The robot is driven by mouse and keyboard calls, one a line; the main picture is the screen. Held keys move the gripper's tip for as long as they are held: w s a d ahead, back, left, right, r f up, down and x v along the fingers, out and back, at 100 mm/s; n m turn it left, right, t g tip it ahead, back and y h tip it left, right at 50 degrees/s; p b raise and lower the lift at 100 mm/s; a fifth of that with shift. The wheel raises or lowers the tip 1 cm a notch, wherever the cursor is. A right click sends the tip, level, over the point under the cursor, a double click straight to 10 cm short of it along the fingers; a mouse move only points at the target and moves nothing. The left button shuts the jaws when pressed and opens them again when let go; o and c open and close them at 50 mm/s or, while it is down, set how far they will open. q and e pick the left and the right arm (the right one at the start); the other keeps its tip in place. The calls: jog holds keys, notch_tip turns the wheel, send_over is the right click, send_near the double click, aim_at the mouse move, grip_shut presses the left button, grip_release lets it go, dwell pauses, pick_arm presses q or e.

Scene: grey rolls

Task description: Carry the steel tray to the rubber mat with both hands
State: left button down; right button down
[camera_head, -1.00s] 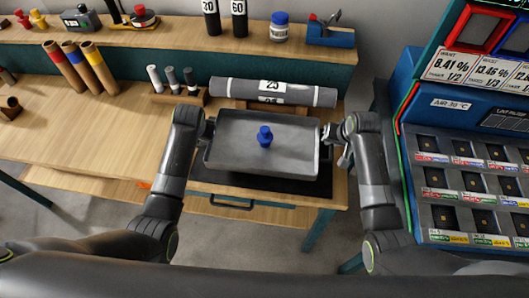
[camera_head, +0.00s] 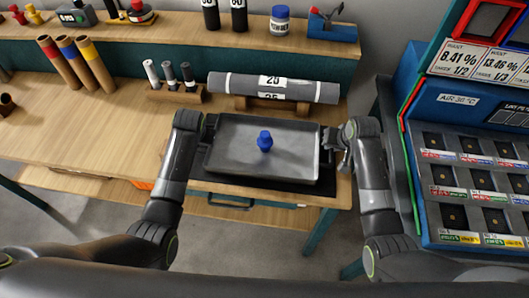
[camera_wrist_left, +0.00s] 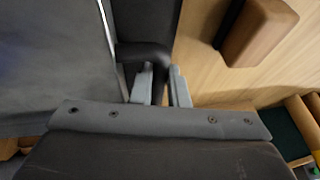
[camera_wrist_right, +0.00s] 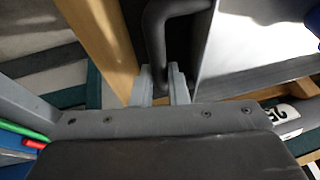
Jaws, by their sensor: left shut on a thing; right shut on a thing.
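The steel tray (camera_head: 235,163) is a shallow grey pan with a small blue knobbed object (camera_head: 265,141) standing upright in its middle. It is over the black rubber mat (camera_head: 326,183) at the table's front edge; the mat shows along the tray's front and right. I cannot tell whether the tray touches it. My left gripper (camera_wrist_left: 160,82) is shut on the tray's black left handle (camera_wrist_left: 146,54). My right gripper (camera_wrist_right: 161,82) is shut on the black right handle (camera_wrist_right: 155,45). In the head view my right gripper (camera_head: 335,145) shows beside the tray; the left fingers are mostly hidden.
A grey roll (camera_head: 255,88) lies on a wooden cradle just behind the tray. A wooden holder (camera_head: 174,93) with several small cylinders stands behind left. Brown tubes (camera_head: 75,63) stand farther left. A blue display machine (camera_head: 465,125) stands close on the right. The table's left part is mostly clear.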

pick_arm(q)
jog(key=c, duration=1.4)
grip_release()
jog(key=shift+f, duration=0.15)
pick_arm(e)
jog(key=c, duration=1.4)
grip_release()
jog(key=shift+f, duration=0.15)
pick_arm(q)
jog(key=v, duration=1.2)
pick_arm(e)
jog(key=v, duration=1.2)
